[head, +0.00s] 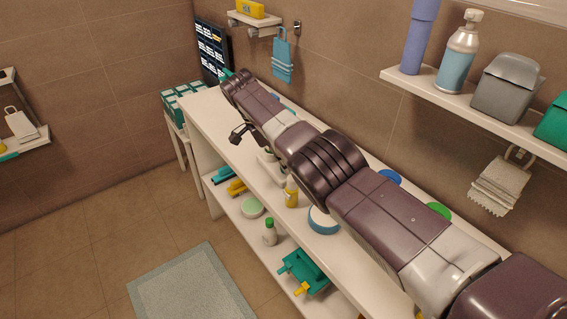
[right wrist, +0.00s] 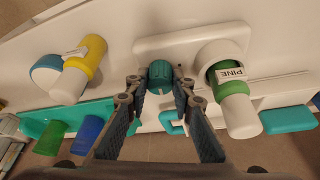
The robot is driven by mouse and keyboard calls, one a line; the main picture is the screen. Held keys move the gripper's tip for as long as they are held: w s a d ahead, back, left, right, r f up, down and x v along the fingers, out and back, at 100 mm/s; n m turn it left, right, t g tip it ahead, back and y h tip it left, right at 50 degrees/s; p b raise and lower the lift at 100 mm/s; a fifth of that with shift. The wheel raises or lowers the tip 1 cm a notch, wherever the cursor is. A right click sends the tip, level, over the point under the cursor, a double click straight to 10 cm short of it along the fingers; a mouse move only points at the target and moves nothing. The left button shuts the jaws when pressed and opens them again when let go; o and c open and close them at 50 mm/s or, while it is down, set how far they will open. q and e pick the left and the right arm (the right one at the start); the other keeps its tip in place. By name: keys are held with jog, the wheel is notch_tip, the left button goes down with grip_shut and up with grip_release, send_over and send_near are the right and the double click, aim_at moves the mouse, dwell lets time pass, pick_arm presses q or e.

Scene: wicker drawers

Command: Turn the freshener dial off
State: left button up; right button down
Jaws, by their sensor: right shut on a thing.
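The green dial (right wrist: 160,74) sits against a long white rounded base (right wrist: 190,36) in the right wrist view. A small pale mark shows on the dial's near edge. My right gripper (right wrist: 160,82) has a fingertip on each side of the dial and is shut on it. A green bottle labelled PINE (right wrist: 228,82) with a white cap stands in a white round collar beside the dial, apart from the right finger. In the head view my right gripper (head: 242,133) shows only as a dark part beside the white counter; my arm hides the dial. My left gripper is not in view.
A yellow bottle (right wrist: 88,58) and a teal tray (right wrist: 50,117) lie left of the gripper. The white shelf unit (head: 205,142) runs along the wall, with bottles and containers below. A wall shelf (head: 395,78) is at the right. The floor by the mat (head: 190,290) is clear.

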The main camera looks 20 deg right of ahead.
jog(key=c, duration=1.7)
grip_release()
jog(key=shift+o, duration=0.2)
jog(key=v, duration=0.7)
jog(key=shift+r, duration=0.25)
jog(key=shift+a, duration=0.1)
